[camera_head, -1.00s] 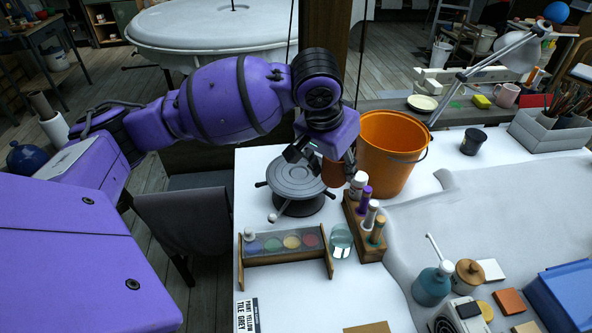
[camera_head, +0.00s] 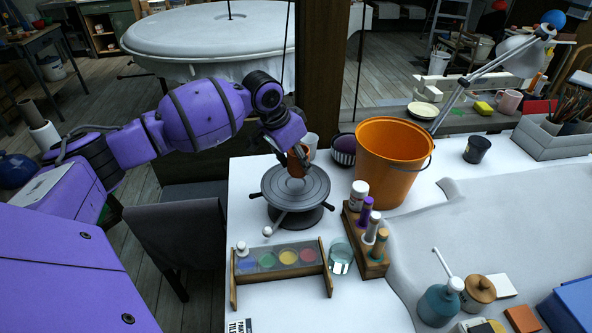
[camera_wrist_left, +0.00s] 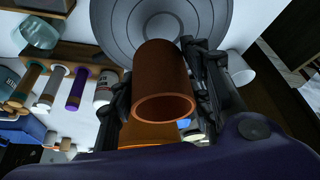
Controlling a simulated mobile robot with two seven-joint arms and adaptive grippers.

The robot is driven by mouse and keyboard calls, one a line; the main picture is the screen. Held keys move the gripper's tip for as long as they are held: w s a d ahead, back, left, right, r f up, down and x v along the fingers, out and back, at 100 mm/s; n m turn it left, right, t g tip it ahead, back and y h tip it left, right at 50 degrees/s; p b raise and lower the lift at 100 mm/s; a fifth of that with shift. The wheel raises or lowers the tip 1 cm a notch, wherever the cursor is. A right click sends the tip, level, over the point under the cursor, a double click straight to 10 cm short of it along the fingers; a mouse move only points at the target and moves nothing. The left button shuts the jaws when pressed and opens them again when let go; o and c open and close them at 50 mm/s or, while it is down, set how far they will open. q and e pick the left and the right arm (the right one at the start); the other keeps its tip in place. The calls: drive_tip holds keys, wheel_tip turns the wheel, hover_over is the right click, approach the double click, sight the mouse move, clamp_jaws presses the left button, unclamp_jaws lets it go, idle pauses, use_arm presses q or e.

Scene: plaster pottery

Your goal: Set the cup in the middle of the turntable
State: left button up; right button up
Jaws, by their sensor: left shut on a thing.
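The cup is a plain terracotta-brown cylinder (camera_head: 299,163), held upright by my left gripper (camera_head: 296,156) over the back part of the turntable. The turntable (camera_head: 282,187) is a round grey wheel with ringed grooves on a dark base, near the table's left edge. In the left wrist view the cup (camera_wrist_left: 162,75) sits between the two dark fingers of the left gripper (camera_wrist_left: 162,88), its open rim towards the camera. The grooved turntable (camera_wrist_left: 120,22) lies beyond it. I cannot tell whether the cup's bottom touches the turntable. My right gripper is in neither view.
An orange bucket (camera_head: 392,160) stands right of the turntable. A striped bowl (camera_head: 344,150) and a pale cup (camera_head: 311,142) are behind. A wooden bottle rack (camera_head: 372,258), a glass jar (camera_head: 341,257) and a paint-pot rack (camera_head: 280,266) stand in front.

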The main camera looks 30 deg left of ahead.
sight(295, 168)
use_arm(q)
drive_tip(key=shift+w+a+f, duration=0.2)
drive_tip(key=shift+a+f, duration=0.1)
drive_tip(key=shift+f, duration=0.1)
drive_tip(key=f, duration=0.3)
drive_tip(key=shift+w+a+f, duration=0.1)
drive_tip(key=shift+a, duration=0.15)
drive_tip(key=shift+f, duration=0.2)
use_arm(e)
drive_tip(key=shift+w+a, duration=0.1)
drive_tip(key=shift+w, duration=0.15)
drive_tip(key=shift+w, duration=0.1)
use_arm(q)
drive_tip(key=shift+f, duration=0.15)
